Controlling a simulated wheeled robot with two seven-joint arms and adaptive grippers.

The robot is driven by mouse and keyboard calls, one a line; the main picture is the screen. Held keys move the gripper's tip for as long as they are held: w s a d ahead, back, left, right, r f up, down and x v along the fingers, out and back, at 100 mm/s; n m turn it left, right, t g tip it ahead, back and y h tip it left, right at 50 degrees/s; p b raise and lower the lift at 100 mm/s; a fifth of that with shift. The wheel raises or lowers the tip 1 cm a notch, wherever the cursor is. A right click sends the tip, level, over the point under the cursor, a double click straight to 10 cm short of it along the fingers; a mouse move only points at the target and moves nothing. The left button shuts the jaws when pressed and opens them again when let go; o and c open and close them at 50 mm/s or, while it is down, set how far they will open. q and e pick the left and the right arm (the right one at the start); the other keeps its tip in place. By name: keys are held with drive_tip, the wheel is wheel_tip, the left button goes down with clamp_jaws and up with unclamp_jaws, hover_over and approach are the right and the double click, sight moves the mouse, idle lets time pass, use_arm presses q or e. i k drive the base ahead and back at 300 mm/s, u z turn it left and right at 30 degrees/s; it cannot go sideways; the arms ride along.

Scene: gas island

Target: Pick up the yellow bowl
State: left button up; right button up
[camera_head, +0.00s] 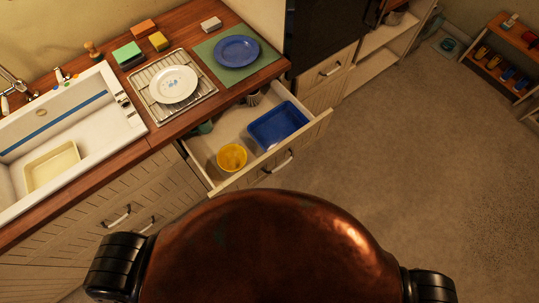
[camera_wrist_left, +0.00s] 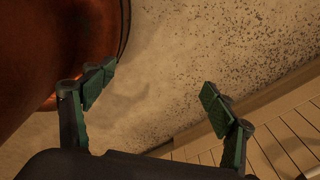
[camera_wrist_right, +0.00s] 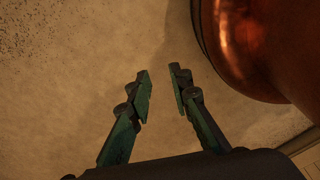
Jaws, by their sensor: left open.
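The yellow bowl (camera_head: 231,157) sits in the front left part of an open drawer (camera_head: 207,170) under the wooden counter, beside a blue tray (camera_head: 278,125). My left gripper (camera_wrist_left: 157,95) is open and empty in the left wrist view, over the floor near the cabinet fronts. My right gripper (camera_wrist_right: 161,90) is empty in the right wrist view, its fingers apart with a narrow gap, over the floor. Neither gripper shows in the head view, and the bowl is in neither wrist view.
On the counter are a white plate (camera_head: 173,84) on a wire rack, a blue plate (camera_head: 237,50) on a green mat, and sponges (camera_head: 127,53). A white sink (camera_head: 70,128) is at the left. Open shelves (camera_head: 383,45) stand beyond the drawer. The floor (camera_head: 400,140) at the right is clear.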

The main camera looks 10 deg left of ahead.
sight(231, 157)
drive_tip(key=u, duration=3.4)
drive_tip(key=k, duration=1)
drive_tip(key=z, duration=0.85)
